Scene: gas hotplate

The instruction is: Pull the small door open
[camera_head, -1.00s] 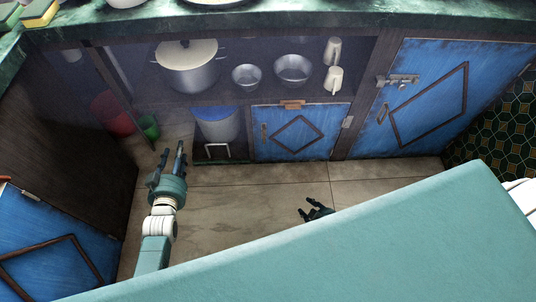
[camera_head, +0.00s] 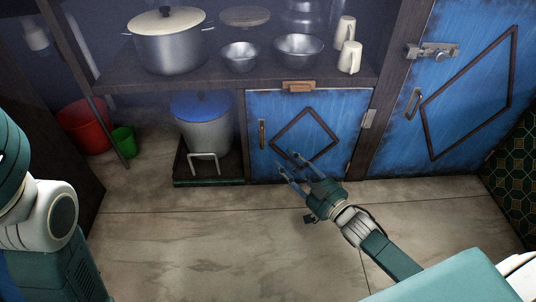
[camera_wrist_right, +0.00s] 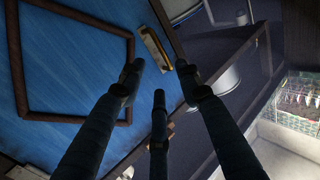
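The small door (camera_head: 345,108) is blue with a dark diamond frame and stands shut in the lower cabinet; its blue face fills the left of the right wrist view (camera_wrist_right: 75,70). Its upright brass handle (camera_head: 262,134) is on the left side and shows between the fingers in the right wrist view (camera_wrist_right: 156,50). My right gripper (camera_head: 291,170) is open and empty before the door's lower part, below and right of the handle. In the right wrist view its three dark fingers (camera_wrist_right: 159,80) are spread, apart from the handle. My left gripper is out of view; only its arm shows at the left edge.
A wooden catch (camera_head: 298,87) sits on top of the small door. Left of it, a blue-lidded bin (camera_head: 207,130) stands on a pull-out tray (camera_head: 202,184). A larger blue door (camera_head: 455,110) is at right. The floor (camera_head: 200,245) in front is clear.

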